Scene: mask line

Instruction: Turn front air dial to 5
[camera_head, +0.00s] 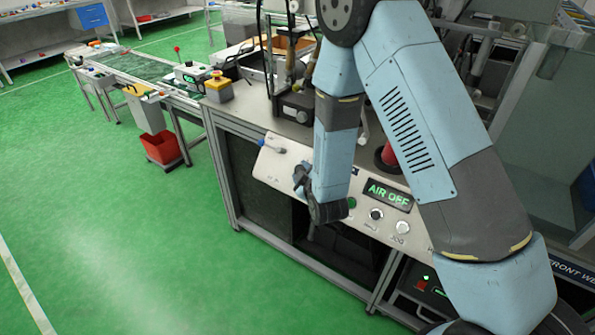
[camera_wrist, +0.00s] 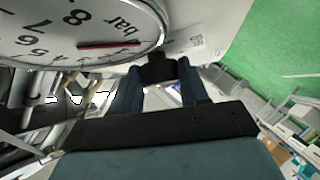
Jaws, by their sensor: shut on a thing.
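My gripper (camera_head: 303,180) is at the front panel (camera_head: 268,172), left of the lit "AIR OFF" display (camera_head: 388,195). In the wrist view its two blue-grey fingers (camera_wrist: 157,80) are shut on a dark knob (camera_wrist: 158,68), which appears to be the front air dial. The knob is mostly hidden by my gripper in the head view. Beside it in the wrist view is a round white gauge (camera_wrist: 60,30) marked "bar", seen upside down and cut off by the frame. Digits 6, 7 and 8 show. Its red needle (camera_wrist: 110,44) lies nearly level; its exact reading is unclear.
A black knob (camera_head: 376,214) and a white button (camera_head: 402,227) sit right of my gripper on the panel. A blue-ended lever (camera_head: 270,145) is to the left. A red bin (camera_head: 162,148) stands on the green floor. The floor at left is clear.

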